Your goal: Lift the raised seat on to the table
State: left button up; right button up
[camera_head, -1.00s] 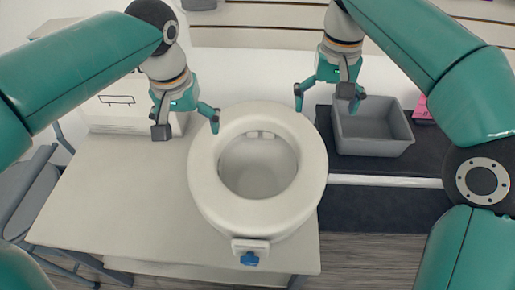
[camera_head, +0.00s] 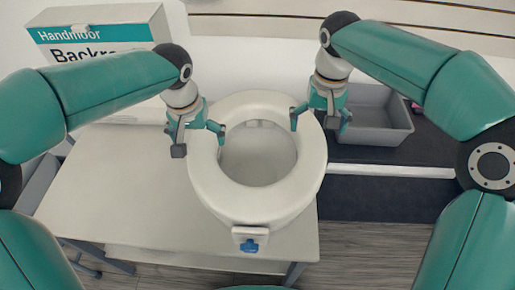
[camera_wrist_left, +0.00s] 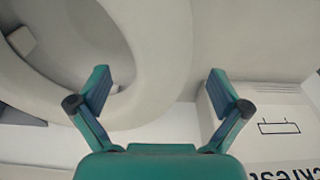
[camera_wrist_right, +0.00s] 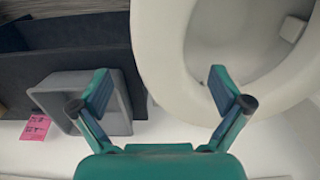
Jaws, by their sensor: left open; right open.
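The raised seat (camera_head: 205,185) is a thick white ring with a blue knob on a front bracket. It appears upright over the right part of the pale table (camera_head: 105,190); its underside is hidden. My left gripper (camera_head: 199,139) is open at the seat's left rim. In the left wrist view, one finger overlaps the rim (camera_wrist_left: 165,60) and the other is outside it. My right gripper (camera_head: 320,119) is open at the right rim. In the right wrist view, one finger overlaps the rim (camera_wrist_right: 165,50) and the other is outside it. I cannot tell whether either gripper touches the seat.
A white and teal box (camera_head: 100,32) stands at the back left, partly behind my left arm. A grey bin (camera_head: 375,135) sits on a dark surface at the right, with a pink tag (camera_wrist_right: 35,127) beside it. The table's left part is bare.

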aim_at(313, 143)
pick_arm(q)
jog(key=f, duration=0.5)
jog(key=w+f, duration=0.1)
jog(key=f, duration=0.1)
jog(key=shift+w+f, duration=0.1)
jog(key=shift+f, duration=0.1)
pick_arm(e)
notch_tip(313, 143, down, 8)
jog(key=shift+r, duration=0.25)
pick_arm(q)
jog(key=shift+r, duration=0.1)
jog(key=c, duration=1.7)
pick_arm(e)
jog(key=c, duration=1.7)
